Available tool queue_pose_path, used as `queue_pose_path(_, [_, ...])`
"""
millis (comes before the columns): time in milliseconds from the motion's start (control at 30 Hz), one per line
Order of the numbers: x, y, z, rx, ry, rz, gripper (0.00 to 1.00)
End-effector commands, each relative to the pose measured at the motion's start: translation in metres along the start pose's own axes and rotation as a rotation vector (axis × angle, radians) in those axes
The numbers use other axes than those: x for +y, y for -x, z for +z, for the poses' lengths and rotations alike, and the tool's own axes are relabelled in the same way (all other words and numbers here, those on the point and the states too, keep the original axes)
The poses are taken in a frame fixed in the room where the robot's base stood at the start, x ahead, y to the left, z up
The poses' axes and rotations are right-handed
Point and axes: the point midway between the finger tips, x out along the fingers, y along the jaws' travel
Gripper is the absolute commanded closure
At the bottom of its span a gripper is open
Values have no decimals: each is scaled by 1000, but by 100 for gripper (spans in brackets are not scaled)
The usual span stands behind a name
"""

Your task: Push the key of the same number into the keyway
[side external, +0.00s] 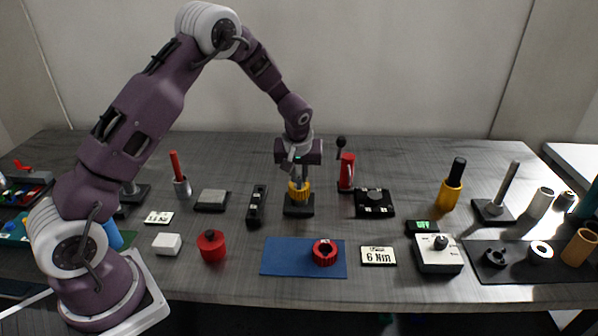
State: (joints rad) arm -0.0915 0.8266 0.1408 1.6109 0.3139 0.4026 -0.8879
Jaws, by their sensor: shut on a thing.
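My gripper (299,178) points down near the middle of the table. It is shut on a yellow ribbed piece (299,196) that sits at a black block (299,210). The fingers hide the top of the yellow piece, and I cannot tell whether it is seated in the block or just above it. No numbered key or keyway can be made out for certain at this size. A white card (378,256) with black print and a smaller printed card (158,218) lie on the table.
A blue mat (284,257) with a red ring (324,252) lies in front. A black slotted block (257,206) stands close left of my gripper. A red upright handle (346,172) and a black box (374,203) stand right. A white knob box (438,254) is farther right.

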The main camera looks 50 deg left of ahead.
Motion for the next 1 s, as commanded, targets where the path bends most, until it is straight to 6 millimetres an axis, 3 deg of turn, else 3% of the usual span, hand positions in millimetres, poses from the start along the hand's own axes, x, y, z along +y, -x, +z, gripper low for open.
queue_pose_path(667, [0,-19,8,-1,0,-1,100])
queue_pose_path(700, [0,-18,8,-1,0,-1,77])
queue_pose_path(800, [0,-18,8,-1,0,-1,59])
queue_pose_path(1000, [0,-18,8,0,0,-1,59])
